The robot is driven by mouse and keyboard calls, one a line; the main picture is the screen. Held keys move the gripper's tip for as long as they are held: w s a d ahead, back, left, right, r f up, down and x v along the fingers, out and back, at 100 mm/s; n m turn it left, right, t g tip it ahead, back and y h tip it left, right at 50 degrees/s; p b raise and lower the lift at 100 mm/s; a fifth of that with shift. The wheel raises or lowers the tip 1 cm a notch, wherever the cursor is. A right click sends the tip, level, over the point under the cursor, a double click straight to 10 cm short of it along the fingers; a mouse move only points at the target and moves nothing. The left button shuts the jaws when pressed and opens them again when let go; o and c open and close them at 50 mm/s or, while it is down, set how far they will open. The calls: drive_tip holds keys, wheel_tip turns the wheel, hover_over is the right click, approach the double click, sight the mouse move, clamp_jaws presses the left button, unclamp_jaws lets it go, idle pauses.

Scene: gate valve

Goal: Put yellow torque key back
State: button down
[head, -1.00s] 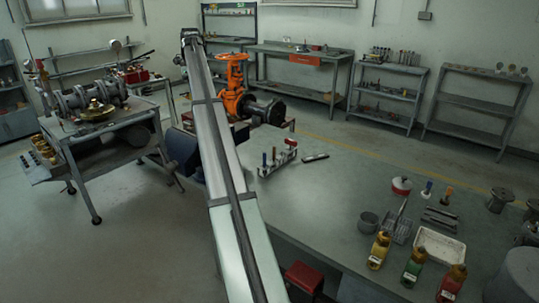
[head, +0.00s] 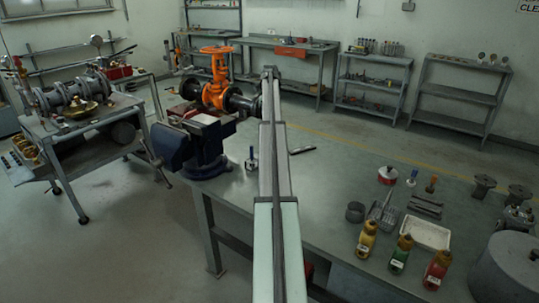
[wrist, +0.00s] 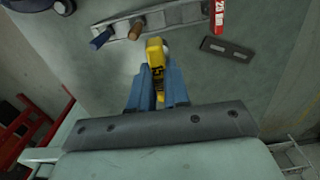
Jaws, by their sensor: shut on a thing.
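My gripper (wrist: 158,95) has blue fingers and is shut on the yellow torque key (wrist: 155,58) in the wrist view. The key points away from the fingers toward the long grey rack (wrist: 178,17), its far end close to the rack's near edge; I cannot tell whether they touch. The rack holds a blue-handled tool (wrist: 101,40) and a brown-handled tool (wrist: 137,31), and has a red end with white marks (wrist: 217,20). In the head view my arm hides the gripper, the key and most of the rack; one blue-handled tool (head: 252,158) shows beside the arm.
A dark flat bar (wrist: 227,48) lies right of the rack. In the head view, a blue vise (head: 195,145) stands left of my arm, with an orange valve (head: 216,80) behind. Bottles, a white tray (head: 427,233) and a grey cup (head: 355,211) occupy the bench's right side.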

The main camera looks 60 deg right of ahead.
drive_tip(key=shift+w+d+f, duration=0.4)
drive_tip(key=shift+d+f, duration=0.15)
drive_tip(key=shift+f, duration=1.35)
drive_tip(key=shift+w+d+f, duration=0.35)
drive_tip(key=shift+d+f, duration=0.15)
drive_tip(key=shift+f, duration=1.45)
drive_tip(key=shift+w+d+f, duration=0.4)
drive_tip(key=shift+d+f, duration=0.15)
drive_tip(key=shift+f, duration=1.35)
drive_tip(key=shift+f, duration=0.15)
drive_tip(key=c, duration=1.1)
unclamp_jaws()
wheel_tip(320, 180, up, 12)
drive_tip(key=shift+r, duration=0.2)
